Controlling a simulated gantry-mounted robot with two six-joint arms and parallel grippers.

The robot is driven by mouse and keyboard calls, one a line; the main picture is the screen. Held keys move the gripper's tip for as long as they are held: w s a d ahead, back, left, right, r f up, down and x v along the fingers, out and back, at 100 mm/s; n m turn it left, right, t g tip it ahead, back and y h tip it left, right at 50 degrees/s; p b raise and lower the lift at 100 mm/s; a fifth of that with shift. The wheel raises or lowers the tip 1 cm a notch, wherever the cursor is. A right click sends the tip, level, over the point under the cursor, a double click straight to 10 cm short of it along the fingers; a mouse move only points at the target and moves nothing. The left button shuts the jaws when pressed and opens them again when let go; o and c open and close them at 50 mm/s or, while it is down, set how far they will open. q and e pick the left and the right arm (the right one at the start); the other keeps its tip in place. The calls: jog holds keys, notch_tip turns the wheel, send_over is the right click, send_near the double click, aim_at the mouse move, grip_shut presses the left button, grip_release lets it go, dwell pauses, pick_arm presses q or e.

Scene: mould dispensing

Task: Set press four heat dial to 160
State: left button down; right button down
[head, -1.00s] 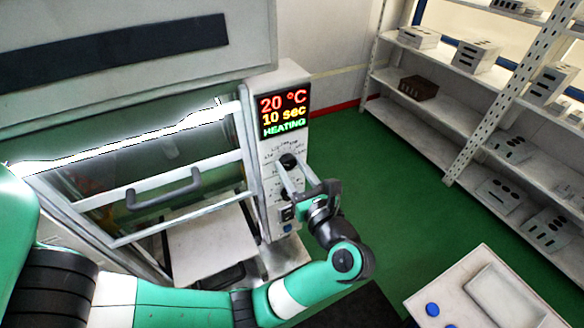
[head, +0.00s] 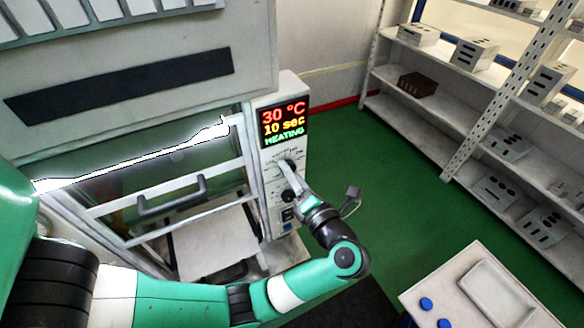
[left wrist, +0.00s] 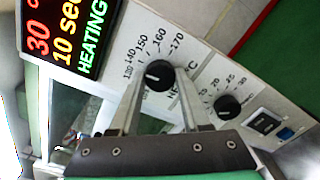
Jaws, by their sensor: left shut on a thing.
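The press control panel (head: 292,105) has a lit display (head: 284,123) reading 30 °C, 10 sec, HEATING. The black heat dial (left wrist: 158,74) sits below it, with printed numbers from about 120 to 170 around its upper side in the left wrist view. My left gripper (left wrist: 160,78) is shut on this dial, one finger on each side. In the head view my left gripper (head: 287,167) is at the upper dial and partly covers it. The dial's pointer mark is too small to read. My right gripper is not in view.
A second black dial (left wrist: 227,106) with smaller numbers is close to the right finger, with a black switch (left wrist: 266,124) beyond it. The press door handle (head: 172,196) is left of the panel. Shelves (head: 440,120) and a table (head: 455,290) stand to the right.

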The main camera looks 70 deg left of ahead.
pick_arm(q)
jog(key=shift+m+g+p, duration=0.3)
jog(key=shift+m+p, duration=2.35)
jog(key=shift+m, duration=3.75)
jog(key=shift+c, duration=1.8)
grip_release()
